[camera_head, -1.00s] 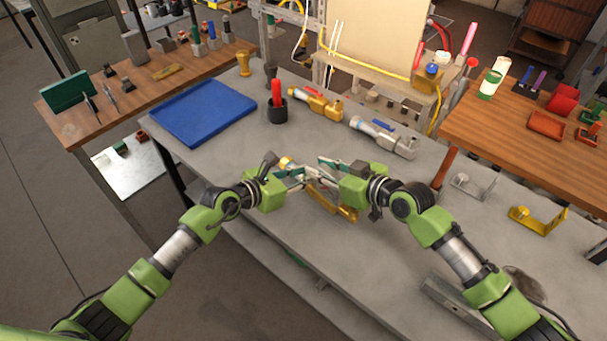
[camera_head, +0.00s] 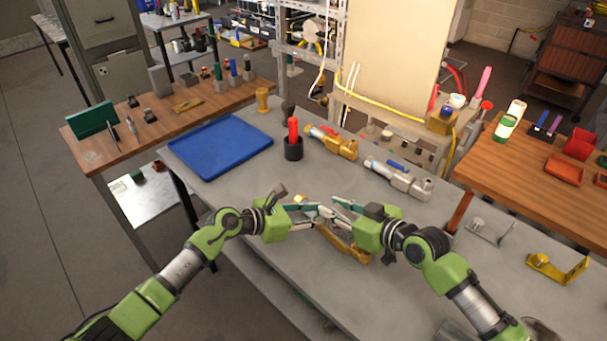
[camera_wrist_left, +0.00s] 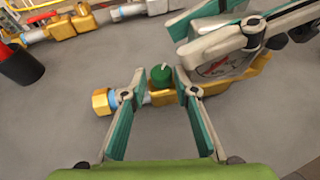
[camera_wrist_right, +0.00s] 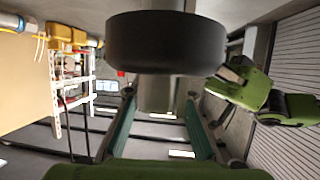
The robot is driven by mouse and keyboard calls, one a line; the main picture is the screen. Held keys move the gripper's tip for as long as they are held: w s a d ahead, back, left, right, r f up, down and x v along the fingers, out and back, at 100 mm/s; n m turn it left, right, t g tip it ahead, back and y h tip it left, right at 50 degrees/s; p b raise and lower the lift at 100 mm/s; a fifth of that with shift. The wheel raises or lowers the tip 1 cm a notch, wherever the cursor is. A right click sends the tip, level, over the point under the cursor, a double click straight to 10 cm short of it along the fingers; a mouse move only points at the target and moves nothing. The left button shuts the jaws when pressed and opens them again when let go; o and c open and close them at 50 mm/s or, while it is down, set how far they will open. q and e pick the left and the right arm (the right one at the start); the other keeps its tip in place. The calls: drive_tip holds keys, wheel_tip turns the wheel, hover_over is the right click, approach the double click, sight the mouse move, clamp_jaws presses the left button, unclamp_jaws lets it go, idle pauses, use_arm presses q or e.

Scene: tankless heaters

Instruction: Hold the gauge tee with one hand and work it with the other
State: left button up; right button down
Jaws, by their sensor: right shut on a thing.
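The gauge tee is a brass fitting (camera_head: 335,241) on the grey bench, between my two grippers in the head view. In the left wrist view its brass nut (camera_wrist_left: 102,101), pale blue collar and green knob (camera_wrist_left: 162,76) show. My left gripper (camera_wrist_left: 155,92) is open, its fingers apart on either side of the knob. My right gripper (camera_head: 338,209) is shut on the gauge tee. In the right wrist view a black round part (camera_wrist_right: 153,42) with a silver stem (camera_wrist_right: 160,92) sits between its fingers. The fingers hide part of the tee.
Behind the grippers stand a black cup with a red item (camera_head: 293,146), a brass valve (camera_head: 333,142) and a silver valve (camera_head: 398,180). A blue tray (camera_head: 220,147) lies at left. Metal brackets (camera_head: 487,232) stand at right.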

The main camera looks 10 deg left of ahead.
use_arm(q)
drive_tip(key=m+g, duration=0.1)
drive_tip(key=m+g+h, duration=0.1)
drive_tip(key=shift+w+r+m+g+h, duration=0.15)
drive_tip(key=shift+w+m+g+h, duration=0.1)
drive_tip(key=shift+m+g+h, duration=0.05)
drive_tip(key=v, duration=1.2)
drive_tip(key=w+d+r+m+g+y, duration=0.25)
drive_tip(key=d+m+g, duration=0.25)
drive_tip(key=d, duration=0.3)
drive_tip(key=w+a+r+m+g+y, duration=0.1)
drive_tip(key=w+r+y, duration=0.2)
drive_tip(key=r+y, duration=0.2)
drive_tip(key=shift+w+a, duration=0.25)
drive_tip(key=shift+a, duration=0.05)
drive_tip(key=shift+f, duration=0.1)
wheel_tip(320, 180, down, 4)
drive_tip(key=s+d+n+h, duration=0.1)
drive_tip(key=s+d+h, duration=0.2)
drive_tip(key=h, duration=0.2)
drive_tip(key=s+a+f+n+t+h, duration=0.3)
drive_tip(key=a+n+t, duration=0.25)
drive_tip(key=a, duration=0.35)
drive_tip(key=shift+m+t+y, duration=0.25)
drive_tip(key=x, duration=1.1)
drive_tip(key=shift+w+d+f, duration=0.15)
drive_tip(key=shift+d+f, duration=0.05)
drive_tip(key=shift+f, duration=0.2)
